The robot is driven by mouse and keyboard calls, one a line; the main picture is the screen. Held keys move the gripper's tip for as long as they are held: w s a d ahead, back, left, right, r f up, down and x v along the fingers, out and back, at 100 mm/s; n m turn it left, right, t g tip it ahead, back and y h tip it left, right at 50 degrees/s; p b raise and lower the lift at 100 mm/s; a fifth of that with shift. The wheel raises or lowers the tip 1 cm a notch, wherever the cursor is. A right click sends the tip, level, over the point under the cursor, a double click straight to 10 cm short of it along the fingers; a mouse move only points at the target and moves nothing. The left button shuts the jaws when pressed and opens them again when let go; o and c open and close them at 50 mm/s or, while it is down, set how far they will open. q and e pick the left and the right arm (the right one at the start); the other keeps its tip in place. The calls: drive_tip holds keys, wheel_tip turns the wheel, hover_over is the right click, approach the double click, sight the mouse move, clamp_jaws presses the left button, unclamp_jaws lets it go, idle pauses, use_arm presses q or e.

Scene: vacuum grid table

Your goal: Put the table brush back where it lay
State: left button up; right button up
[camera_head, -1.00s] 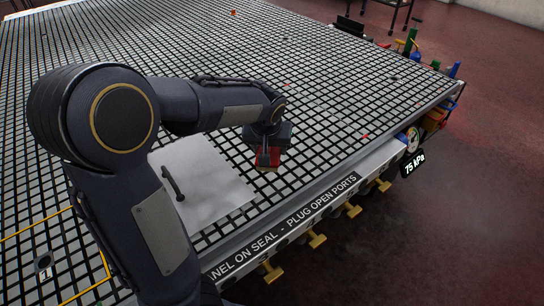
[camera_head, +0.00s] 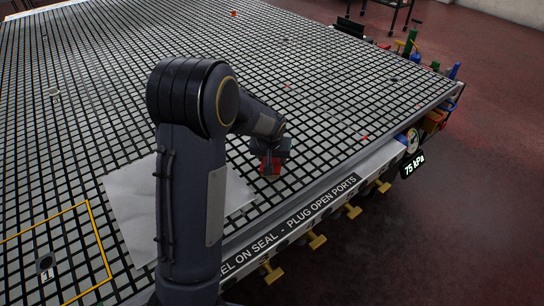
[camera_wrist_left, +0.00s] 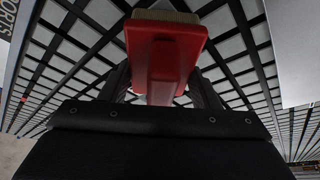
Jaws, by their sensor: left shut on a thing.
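The table brush is red with a pale bristle strip; it shows large in the left wrist view (camera_wrist_left: 165,50) and small in the head view (camera_head: 270,167). My left gripper (camera_head: 270,155) is shut on the brush and holds it over the grid table (camera_head: 330,85), near the table's front edge. In the left wrist view the fingers (camera_wrist_left: 165,90) stand on both sides of the brush's red handle. I cannot tell whether the bristles touch the grid. My right gripper is not in view.
A pale flat panel (camera_head: 125,195) lies on the grid, partly hidden behind my left arm. The front rail (camera_head: 330,198) carries yellow valve handles and a 75 kPa gauge (camera_head: 412,140). Coloured tools (camera_head: 436,115) stand at the right corner. The grid beyond is mostly clear.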

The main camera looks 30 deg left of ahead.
use_arm(q)
drive_tip(key=shift+f+b, duration=0.6)
drive_tip(key=o, duration=1)
drive_tip(key=shift+c, duration=0.2)
drive_tip(key=shift+r, duration=0.1)
